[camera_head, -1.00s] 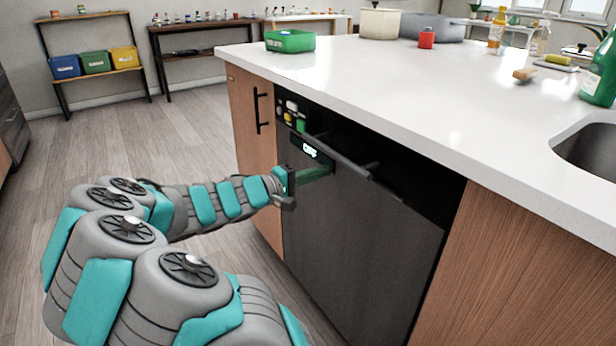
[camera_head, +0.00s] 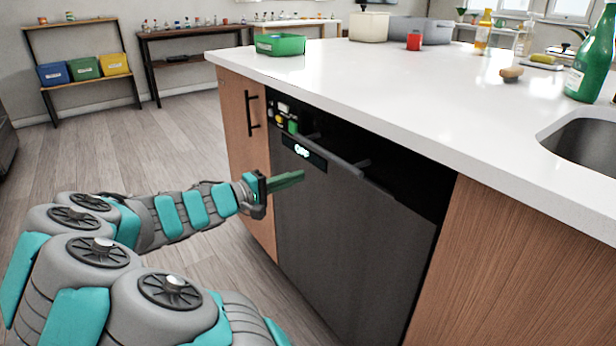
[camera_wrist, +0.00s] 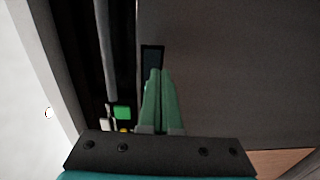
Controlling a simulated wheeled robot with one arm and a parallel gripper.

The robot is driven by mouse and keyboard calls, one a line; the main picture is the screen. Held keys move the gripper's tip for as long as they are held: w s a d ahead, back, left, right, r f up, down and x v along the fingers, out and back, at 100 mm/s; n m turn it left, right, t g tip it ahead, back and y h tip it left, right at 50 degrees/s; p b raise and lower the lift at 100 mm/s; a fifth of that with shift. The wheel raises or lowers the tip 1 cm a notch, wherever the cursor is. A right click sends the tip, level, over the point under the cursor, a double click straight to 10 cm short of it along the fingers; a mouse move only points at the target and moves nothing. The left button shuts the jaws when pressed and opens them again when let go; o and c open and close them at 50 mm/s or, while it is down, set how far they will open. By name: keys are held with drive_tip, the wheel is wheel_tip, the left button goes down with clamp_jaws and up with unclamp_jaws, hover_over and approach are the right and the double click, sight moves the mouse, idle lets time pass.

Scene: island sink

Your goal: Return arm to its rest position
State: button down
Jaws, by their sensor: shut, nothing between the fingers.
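My gripper (camera_head: 290,181) is at the end of my teal and grey arm, in front of the dark dishwasher (camera_head: 350,240) in the island. Its green fingers are shut together with nothing between them. In the wrist view the shut fingers (camera_wrist: 162,100) point at the dishwasher front, near its small display. The head view does not clearly show whether the fingertips touch the door. The dishwasher door looks closed, with a bar handle along its top and lit display (camera_head: 303,151).
A wooden cabinet with a black handle (camera_head: 252,109) is left of the dishwasher. Open wood floor (camera_head: 165,140) lies left.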

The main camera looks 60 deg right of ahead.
drive_tip(key=v, duration=0.8)
drive_tip(key=shift+w+a+f+b, duration=0.2)
drive_tip(key=shift+b, duration=0.15)
